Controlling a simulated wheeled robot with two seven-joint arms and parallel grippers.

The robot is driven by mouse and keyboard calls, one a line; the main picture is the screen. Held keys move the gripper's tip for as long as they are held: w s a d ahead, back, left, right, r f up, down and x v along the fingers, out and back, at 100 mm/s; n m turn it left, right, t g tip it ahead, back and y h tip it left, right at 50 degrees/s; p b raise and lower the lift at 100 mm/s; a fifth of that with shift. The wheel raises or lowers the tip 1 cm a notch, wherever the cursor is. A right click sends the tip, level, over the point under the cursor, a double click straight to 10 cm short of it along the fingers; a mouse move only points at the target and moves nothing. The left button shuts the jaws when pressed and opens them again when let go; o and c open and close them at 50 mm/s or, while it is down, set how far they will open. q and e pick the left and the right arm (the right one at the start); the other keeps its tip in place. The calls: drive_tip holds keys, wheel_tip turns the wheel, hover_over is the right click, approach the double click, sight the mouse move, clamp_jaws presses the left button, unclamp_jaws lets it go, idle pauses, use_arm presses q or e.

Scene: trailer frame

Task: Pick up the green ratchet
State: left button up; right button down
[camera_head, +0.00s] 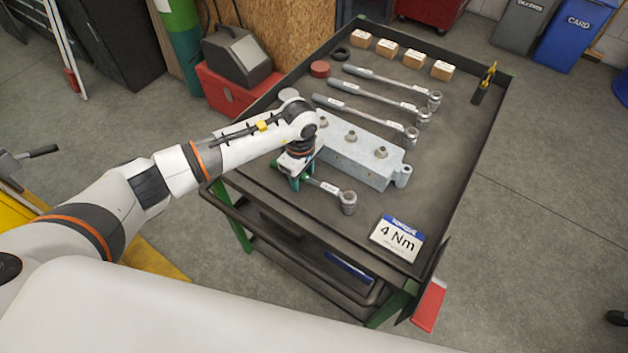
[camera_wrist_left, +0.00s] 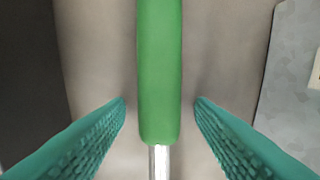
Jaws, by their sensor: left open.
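The green ratchet lies on the dark cart top near its front edge; its metal head (camera_head: 348,202) shows in the head view, and my gripper hides most of its handle. In the left wrist view its green handle (camera_wrist_left: 158,75) runs down the middle, with the metal shaft (camera_wrist_left: 161,162) below it. My left gripper (camera_head: 298,183) is at the handle. In the left wrist view its teal fingers (camera_wrist_left: 160,105) are open, one on each side of the handle, with a gap on both sides. My right gripper is not in view.
A grey metal block (camera_head: 355,152) with bolts lies just behind the ratchet. Several other ratchets (camera_head: 372,79) lie farther back. Small boxes (camera_head: 387,50) line the back. The cart's right side is mostly clear.

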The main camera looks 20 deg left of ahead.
use_arm(q)
clamp_jaws()
drive_tip(key=shift+r, duration=0.1)
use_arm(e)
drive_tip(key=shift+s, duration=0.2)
